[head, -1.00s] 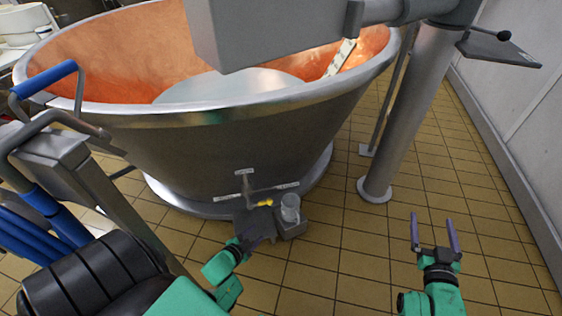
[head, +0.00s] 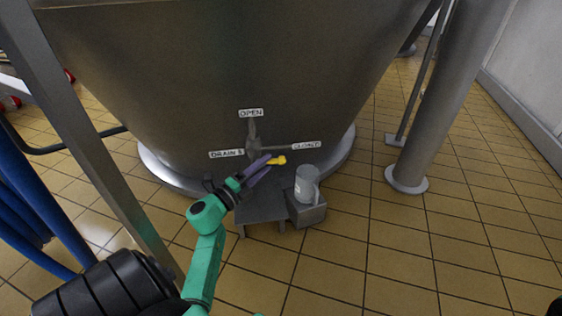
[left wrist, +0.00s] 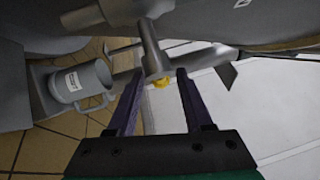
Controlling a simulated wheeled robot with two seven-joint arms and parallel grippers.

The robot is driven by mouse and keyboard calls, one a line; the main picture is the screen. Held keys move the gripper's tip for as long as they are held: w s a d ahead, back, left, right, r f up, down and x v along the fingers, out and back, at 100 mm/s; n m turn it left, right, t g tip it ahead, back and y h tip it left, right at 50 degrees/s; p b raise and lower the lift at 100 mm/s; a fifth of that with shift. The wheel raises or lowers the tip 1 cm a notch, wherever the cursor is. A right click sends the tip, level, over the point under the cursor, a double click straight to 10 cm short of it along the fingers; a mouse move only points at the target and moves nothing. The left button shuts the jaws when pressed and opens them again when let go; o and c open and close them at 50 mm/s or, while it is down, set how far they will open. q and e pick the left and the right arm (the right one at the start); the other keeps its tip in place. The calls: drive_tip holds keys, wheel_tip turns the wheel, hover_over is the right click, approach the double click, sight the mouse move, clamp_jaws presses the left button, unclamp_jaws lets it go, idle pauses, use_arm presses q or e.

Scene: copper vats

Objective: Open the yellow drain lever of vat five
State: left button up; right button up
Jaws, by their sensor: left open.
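The yellow drain lever (head: 277,160) sits low on the front of the vat (head: 240,70), by a plate marked DRAIN 5 (head: 226,153). It points right, just below the arm with the CLOSED label (head: 306,146); the OPEN label (head: 250,113) is straight above the valve. My left gripper (head: 266,162) is open, its purple fingers reaching in from the left beside the lever. In the left wrist view, a yellow part of the lever (left wrist: 162,83) shows between the open fingers (left wrist: 157,75), beyond the tips; contact cannot be told. My right gripper is not in view.
A grey mug (head: 306,184) stands on a small metal block (head: 305,212) just right of the lever, close to my left fingers; it also shows in the left wrist view (left wrist: 80,82). A steel post (head: 440,100) stands at right.

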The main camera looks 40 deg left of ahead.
use_arm(q)
drive_tip(key=w, duration=0.2)
drive_tip(key=w+b, duration=0.1)
drive_tip(key=w, duration=0.2)
drive_tip(key=shift+w+d+r, duration=0.2)
drive_tip(key=shift+w+r, duration=0.1)
drive_tip(key=shift+w, duration=0.1)
clamp_jaws()
idle(0.9)
